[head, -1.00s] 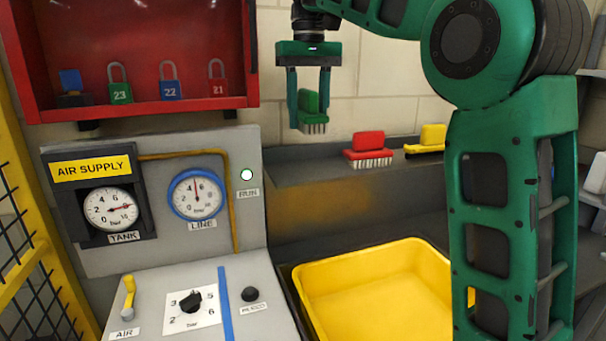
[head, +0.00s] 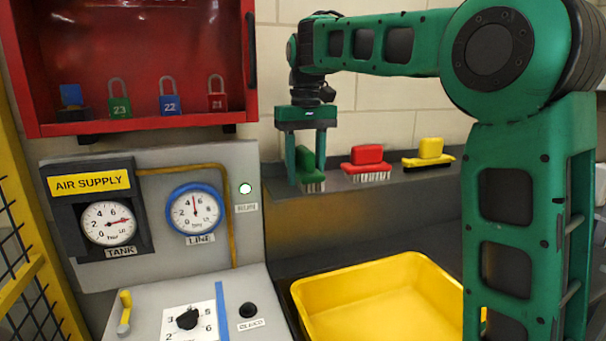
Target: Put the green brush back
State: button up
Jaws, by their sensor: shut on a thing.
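The green brush (head: 309,167) is between the fingers of my gripper (head: 307,180), bristles down. My gripper is shut on it. The brush is at the left end of the dark ledge (head: 405,176), left of the red brush; I cannot tell whether its bristles touch the ledge. The red brush (head: 367,157) and the yellow brush (head: 430,150) stand on the ledge, bristles down. The left finger partly covers the green brush.
A yellow tray (head: 385,262) lies below the ledge. The grey air supply panel (head: 150,262) with gauges and knobs stands close on the left. A red lock cabinet (head: 190,122) with padlocks is above the panel.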

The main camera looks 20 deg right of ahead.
aim_at(306, 148)
jog(key=shift+f, duration=0.2)
jog(key=shift+f, duration=0.1)
jog(key=o, duration=1.3)
jog(key=shift+r, duration=3.85)
